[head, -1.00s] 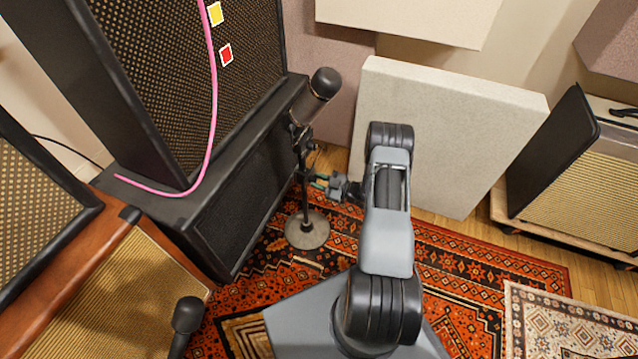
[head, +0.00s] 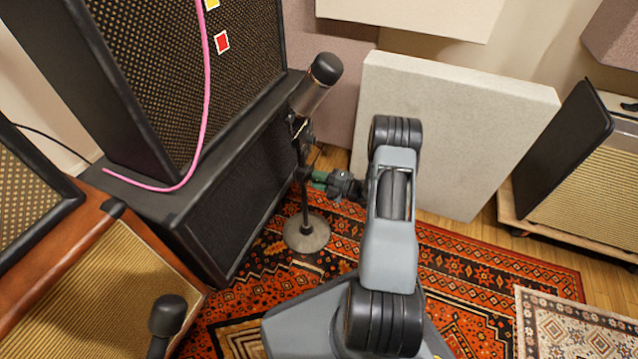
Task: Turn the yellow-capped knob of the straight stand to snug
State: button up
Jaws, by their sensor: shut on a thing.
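The straight stand (head: 305,206) is a dark upright post on a round grey base (head: 307,235), in front of the black speaker cabinets. A microphone with a dark head (head: 326,68) and a brownish body sits in its clip, tilted up to the right. My gripper (head: 322,180) reaches in from the right at mid-height of the post, its green-tipped fingers shut on the stand's knob. The knob is too small and too covered by the fingers to make out, and I cannot see its yellow cap.
Black cabinets (head: 235,195) stand close behind and left of the stand. A pink cable (head: 203,110) hangs over them. A second microphone (head: 167,316) rises at the lower left. A pale panel (head: 455,130) leans behind my arm. Patterned rug (head: 480,265) lies clear to the right.

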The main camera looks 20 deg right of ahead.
jog(key=shift+f+n+b, duration=0.1)
jog(key=shift+n+b, duration=0.75)
jog(key=shift+n, duration=0.65)
jog(key=o, duration=0.9)
jog(key=shift+p+v, duration=1.85)
jog(key=shift+v, duration=5.05)
jog(key=shift+s, duration=0.1)
